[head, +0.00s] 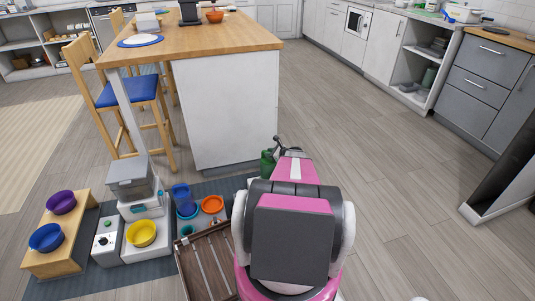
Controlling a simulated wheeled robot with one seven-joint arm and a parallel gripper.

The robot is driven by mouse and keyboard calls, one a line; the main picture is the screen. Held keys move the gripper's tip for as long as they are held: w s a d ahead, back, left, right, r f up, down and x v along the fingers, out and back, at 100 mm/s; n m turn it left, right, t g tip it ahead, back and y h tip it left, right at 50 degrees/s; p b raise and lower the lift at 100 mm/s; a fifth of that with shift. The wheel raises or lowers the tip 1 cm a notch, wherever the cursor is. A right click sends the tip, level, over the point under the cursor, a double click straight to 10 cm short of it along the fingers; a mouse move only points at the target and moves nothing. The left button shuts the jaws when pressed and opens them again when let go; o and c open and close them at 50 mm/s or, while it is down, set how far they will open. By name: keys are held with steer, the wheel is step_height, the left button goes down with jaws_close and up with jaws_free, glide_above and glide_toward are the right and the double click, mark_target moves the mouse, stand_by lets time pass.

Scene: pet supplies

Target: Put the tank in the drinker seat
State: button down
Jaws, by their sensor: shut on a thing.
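My gripper (280,147) shows only in part, as dark pieces beyond my pink and dark grey arm. It is shut on a dark green container (267,162), which seems to be the tank; the arm hides its right side. The container appears upright, and its height above the floor cannot be told. To the left, a translucent blue cup-like vessel (181,194) stands at a teal round base (188,213), which may belong to the drinker. The seat itself cannot be made out clearly.
A wooden stand (66,258) holds bowls.

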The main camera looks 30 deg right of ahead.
mark_target(268, 166)
steer(key=shift+f, duration=1.9)
steer(key=c, duration=1)
jaws_free()
steer(key=shift+o, duration=0.2)
